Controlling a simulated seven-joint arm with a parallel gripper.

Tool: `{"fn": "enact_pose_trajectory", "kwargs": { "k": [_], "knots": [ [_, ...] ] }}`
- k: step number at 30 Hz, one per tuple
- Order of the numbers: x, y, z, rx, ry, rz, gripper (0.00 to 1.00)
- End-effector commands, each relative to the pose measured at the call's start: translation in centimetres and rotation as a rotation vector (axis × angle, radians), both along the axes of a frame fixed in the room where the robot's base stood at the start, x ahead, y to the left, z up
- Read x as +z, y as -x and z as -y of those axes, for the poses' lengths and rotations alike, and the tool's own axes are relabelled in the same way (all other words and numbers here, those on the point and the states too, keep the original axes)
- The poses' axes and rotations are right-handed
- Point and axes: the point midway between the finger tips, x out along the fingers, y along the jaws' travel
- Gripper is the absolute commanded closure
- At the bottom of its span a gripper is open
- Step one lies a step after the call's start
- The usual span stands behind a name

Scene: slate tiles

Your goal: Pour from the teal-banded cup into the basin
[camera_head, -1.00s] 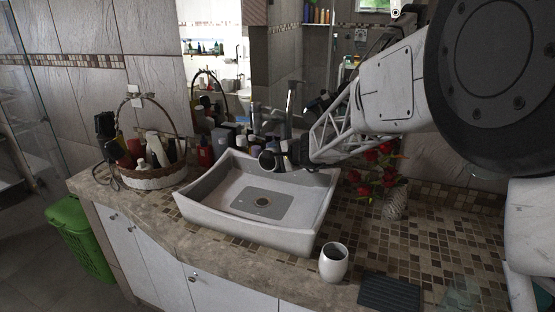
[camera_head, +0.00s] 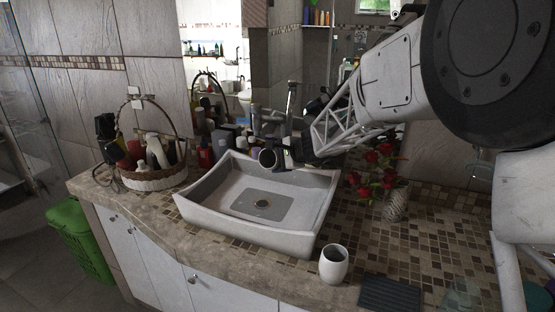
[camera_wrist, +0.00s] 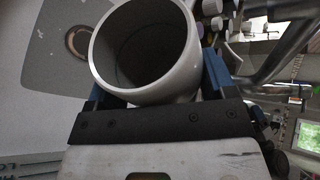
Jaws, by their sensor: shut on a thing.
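A pale cup (camera_head: 267,158) is held in my gripper (camera_head: 284,157), tipped on its side with its mouth facing the head camera, above the back part of the white basin (camera_head: 248,237). In the wrist view the cup (camera_wrist: 180,80) lies between the blue fingers of my gripper (camera_wrist: 155,88), which is shut on it. Its inside looks grey; I cannot tell whether anything is in it. No teal band shows on its visible side. The basin's floor and drain show in the head view; the basin also shows in the wrist view (camera_wrist: 40,95).
A white cup (camera_head: 333,266) stands upright on the counter at front right, beside a dark ridged mat (camera_head: 390,293). A vase with red flowers (camera_head: 396,205) stands right of the basin. A basket (camera_head: 155,180) stands left. A tall faucet (camera_head: 291,100) and bottles are behind.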

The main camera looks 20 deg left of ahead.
Motion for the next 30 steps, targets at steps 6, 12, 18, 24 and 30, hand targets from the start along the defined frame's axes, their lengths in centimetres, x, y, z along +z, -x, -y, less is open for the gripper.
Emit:
{"fn": "enact_pose_trajectory", "kwargs": {
  "k": [6,12,18,24,30],
  "knots": [
    [0.4,-0.1,0.0,0.0,-0.012,-0.12,0.57],
    [0.6,-0.1,0.1,-0.001,-0.023,-0.246,0.57],
    [0.9,-0.1,0.1,-0.001,-0.034,-0.386,0.57],
    [1.2,-0.1,0.0,-0.001,-0.051,-0.545,0.57],
    [1.6,-0.1,0.1,0.0,-0.067,-0.718,0.57]
  ]
}}
